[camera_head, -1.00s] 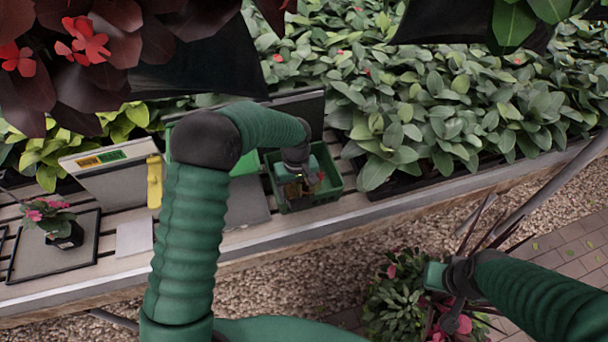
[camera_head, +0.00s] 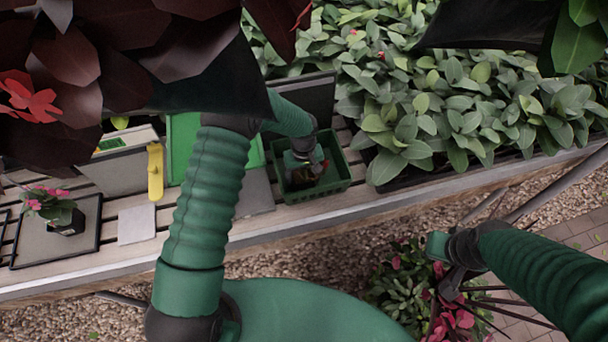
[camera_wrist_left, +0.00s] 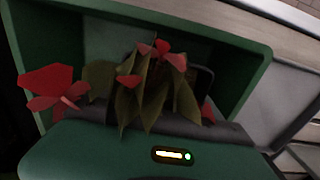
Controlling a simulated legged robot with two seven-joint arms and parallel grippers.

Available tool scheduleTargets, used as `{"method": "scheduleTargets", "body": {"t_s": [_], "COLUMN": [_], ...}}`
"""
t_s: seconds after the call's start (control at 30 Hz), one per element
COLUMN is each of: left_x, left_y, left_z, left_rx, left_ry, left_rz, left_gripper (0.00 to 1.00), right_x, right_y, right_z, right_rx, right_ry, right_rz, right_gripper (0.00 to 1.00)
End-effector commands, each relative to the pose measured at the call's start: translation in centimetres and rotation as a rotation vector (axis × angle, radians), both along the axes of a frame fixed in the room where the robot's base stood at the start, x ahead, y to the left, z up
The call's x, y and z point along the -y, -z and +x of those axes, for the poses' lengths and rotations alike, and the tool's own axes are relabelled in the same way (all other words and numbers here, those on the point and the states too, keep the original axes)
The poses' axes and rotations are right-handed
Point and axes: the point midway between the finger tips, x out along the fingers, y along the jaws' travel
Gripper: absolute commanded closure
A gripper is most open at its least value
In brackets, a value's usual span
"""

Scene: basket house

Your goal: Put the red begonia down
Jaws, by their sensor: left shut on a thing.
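The red begonia (camera_wrist_left: 150,85) has red flowers and drooping olive leaves. In the left wrist view it sits at my left gripper, with the walls of a green basket (camera_wrist_left: 262,70) around it. In the head view my left gripper (camera_head: 303,172) reaches down into the green basket (camera_head: 343,183) on the slatted bench. The left gripper is shut on the begonia. Whether the pot touches the basket floor is hidden. My right gripper (camera_head: 447,284) hangs low at the right, beside the bench, over other plants.
A small pink-flowered potted plant (camera_head: 62,214) stands on a dark tray (camera_head: 85,245) at the left. A yellow tool (camera_head: 155,172) and a white card (camera_head: 136,224) lie nearby. Dense green plants (camera_head: 450,100) fill the bench right of the basket. Dark hanging foliage (camera_head: 90,60) crowds the upper left.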

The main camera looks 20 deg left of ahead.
Motion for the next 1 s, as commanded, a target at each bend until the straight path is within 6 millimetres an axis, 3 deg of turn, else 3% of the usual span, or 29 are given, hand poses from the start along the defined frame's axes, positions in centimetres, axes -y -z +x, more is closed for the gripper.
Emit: {"method": "scheduleTargets", "body": {"t_s": [0.37,0.4,0.53,0.83,1.0], "left_x": [0.0,0.0,0.0,0.0,0.0], "left_y": [1.0,0.9,0.9,0.7,-1.4], "left_z": [0.0,0.0,0.0,0.0,0.2], "left_rx": [0.001,0.001,0.001,0.001,0.005], "left_ry": [0.000,0.000,0.000,0.000,0.001], "left_rz": [0.000,0.001,0.001,0.000,0.001], "left_gripper": [0.78,0.21,0.04,0.03,0.03], "right_x": [0.0,0.0,0.0,0.0,0.0], "right_y": [0.2,0.1,0.1,0.0,0.0], "right_z": [0.0,0.0,0.0,0.0,0.0], "right_rx": [0.000,0.000,0.000,0.000,0.000], "right_ry": [0.000,0.000,0.000,0.000,0.000], "right_rz": [0.000,0.000,0.000,0.000,0.000], "right_gripper": [1.00,1.00,1.00,1.00,1.00]}}
